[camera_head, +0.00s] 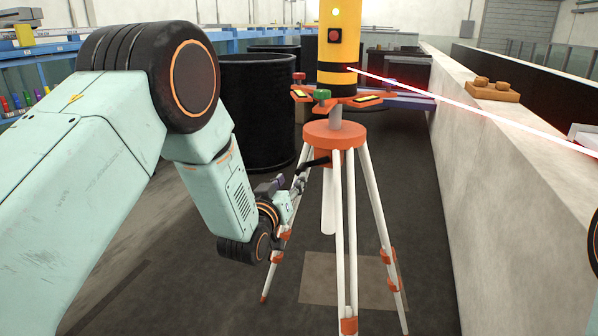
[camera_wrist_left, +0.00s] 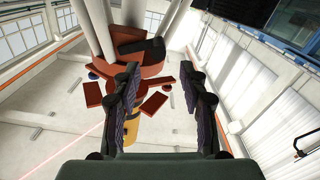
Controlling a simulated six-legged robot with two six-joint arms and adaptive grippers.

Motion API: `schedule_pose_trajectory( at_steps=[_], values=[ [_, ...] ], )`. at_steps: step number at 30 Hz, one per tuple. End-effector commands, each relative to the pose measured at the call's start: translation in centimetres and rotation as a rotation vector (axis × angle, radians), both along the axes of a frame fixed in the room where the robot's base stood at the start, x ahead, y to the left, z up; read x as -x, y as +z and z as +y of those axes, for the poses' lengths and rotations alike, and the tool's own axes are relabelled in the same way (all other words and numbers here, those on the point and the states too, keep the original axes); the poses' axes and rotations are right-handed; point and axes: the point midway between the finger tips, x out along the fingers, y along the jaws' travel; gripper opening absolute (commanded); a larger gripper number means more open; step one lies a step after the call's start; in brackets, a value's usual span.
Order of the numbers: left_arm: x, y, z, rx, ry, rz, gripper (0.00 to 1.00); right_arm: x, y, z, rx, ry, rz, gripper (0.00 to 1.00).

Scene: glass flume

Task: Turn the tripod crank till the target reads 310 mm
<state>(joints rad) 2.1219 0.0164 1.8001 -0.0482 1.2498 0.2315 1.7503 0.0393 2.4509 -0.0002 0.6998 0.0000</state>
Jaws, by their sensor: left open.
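The tripod (camera_head: 335,135) has an orange head and white legs with orange clamps, and stands on the dark floor. A yellow and black laser unit (camera_head: 340,50) sits upright on top and sends a red beam to the right. The dark crank (camera_head: 316,162) sticks out left from under the tripod head. My left gripper (camera_head: 298,184) is close beside it, below and left. In the left wrist view, my left gripper (camera_wrist_left: 160,72) is open, with the black crank part (camera_wrist_left: 150,52) beyond its fingertips; contact cannot be told. No target reading shows. My right gripper is not in view.
A pale wall (camera_head: 480,150) runs along the right, with a wooden tray (camera_head: 490,91) on its top. A large black bin (camera_head: 258,110) stands behind the tripod on the left. A tan mat (camera_head: 320,283) lies beneath the tripod. The dark floor around is mostly clear.

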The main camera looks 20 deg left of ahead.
Motion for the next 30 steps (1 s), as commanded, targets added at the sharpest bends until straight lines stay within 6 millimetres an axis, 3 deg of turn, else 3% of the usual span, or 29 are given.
schedule_pose_trajectory(
  at_steps=[6, 13, 25, 30],
  values=[
    [-3.2, 0.0, -0.2, -0.001, -0.001, -0.001, 0.43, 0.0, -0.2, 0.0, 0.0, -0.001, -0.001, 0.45],
    [-5.4, 0.0, -0.4, -0.001, -0.002, 0.0, 0.43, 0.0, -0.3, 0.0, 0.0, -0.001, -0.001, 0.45],
    [-6.0, 0.0, -0.4, -0.001, -0.002, 0.001, 0.42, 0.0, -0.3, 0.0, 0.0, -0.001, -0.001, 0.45],
    [-6.0, 0.0, -0.4, -0.001, -0.002, 0.001, 0.28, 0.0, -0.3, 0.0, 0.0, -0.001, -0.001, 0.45]
  ],
)
